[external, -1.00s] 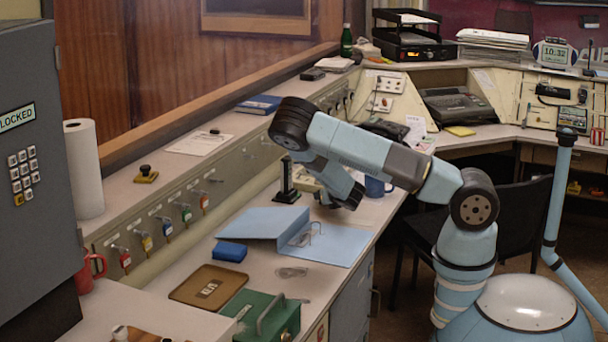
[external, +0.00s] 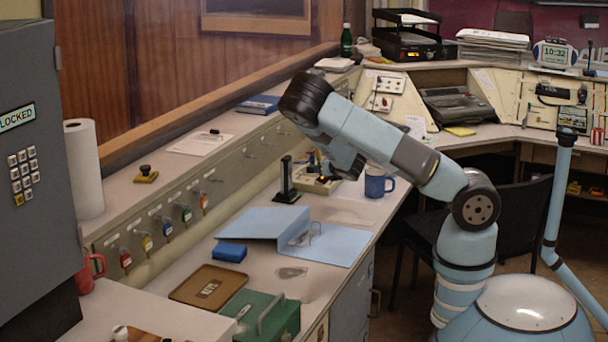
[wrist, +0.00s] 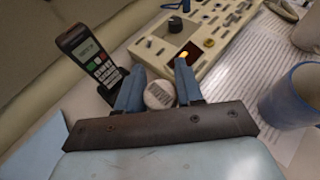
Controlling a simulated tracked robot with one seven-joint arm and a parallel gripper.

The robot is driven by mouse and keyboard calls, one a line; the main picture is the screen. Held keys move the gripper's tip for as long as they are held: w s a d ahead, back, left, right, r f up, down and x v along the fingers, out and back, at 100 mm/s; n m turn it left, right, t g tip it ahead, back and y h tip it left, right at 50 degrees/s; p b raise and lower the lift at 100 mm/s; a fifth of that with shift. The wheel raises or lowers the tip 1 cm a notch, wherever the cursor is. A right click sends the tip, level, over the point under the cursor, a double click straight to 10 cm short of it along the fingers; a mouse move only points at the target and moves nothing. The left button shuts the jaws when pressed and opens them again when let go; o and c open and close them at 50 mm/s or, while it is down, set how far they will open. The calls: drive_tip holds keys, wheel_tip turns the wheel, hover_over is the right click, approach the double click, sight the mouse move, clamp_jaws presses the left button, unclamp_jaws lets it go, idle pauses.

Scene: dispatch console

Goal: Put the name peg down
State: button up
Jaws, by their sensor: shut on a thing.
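My gripper (wrist: 159,74) is shut on a round white peg head with dark print, which I take as the name peg (wrist: 159,95). The peg sits between the two blue fingers; its lower part is hidden. In the external view my gripper (external: 340,168) is above the desk by a cream panel (external: 314,181), and the peg cannot be made out. In the wrist view the panel (wrist: 207,52) lies just beyond the fingertips, with rows of slots, a black knob (wrist: 176,25) and a lit orange lamp (wrist: 184,55). I cannot tell whether the peg touches anything.
A black handset (wrist: 92,62) stands upright just left of my fingers. A blue mug (external: 376,183) stands to the right. Printed sheets (wrist: 240,85) lie beside the panel. A blue folder (external: 340,245) lies nearer the camera, with glasses (external: 292,272) beside it.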

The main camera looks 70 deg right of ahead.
drive_tip(key=w+a+n, duration=0.1)
drive_tip(key=w+a, duration=0.1)
drive_tip(key=a, duration=0.8)
drive_tip(key=w+a+f+n+t+y, duration=0.1)
drive_tip(key=w+a, duration=0.1)
drive_tip(key=a, duration=0.8)
drive_tip(key=w+a+y, duration=0.1)
drive_tip(key=a, duration=0.9)
drive_tip(key=shift+w+a+f+n+t, duration=0.15)
drive_tip(key=shift+w+a+n+t, duration=0.15)
drive_tip(key=shift+w+a+n, duration=0.1)
drive_tip(key=s+a+n+t+y, duration=0.1)
drive_tip(key=s+a, duration=0.3)
drive_tip(key=a, duration=0.6)
drive_tip(key=s+a+f+n+y, duration=0.1)
drive_tip(key=s+a, duration=0.3)
drive_tip(key=a, duration=0.5)
drive_tip(key=s+a+n+t+y, duration=0.1)
drive_tip(key=s+a, duration=0.3)
drive_tip(key=a, duration=0.6)
drive_tip(key=shift+w+f, duration=0.15)
drive_tip(key=shift+f, duration=3.6)
drive_tip(key=shift+f, duration=0.1)
drive_tip(key=o, duration=1)
drive_tip(key=shift+r+v, duration=0.2)
drive_tip(key=shift+v, duration=2.85)
drive_tip(key=shift+r+v, duration=0.15)
drive_tip(key=shift+v, duration=2.85)
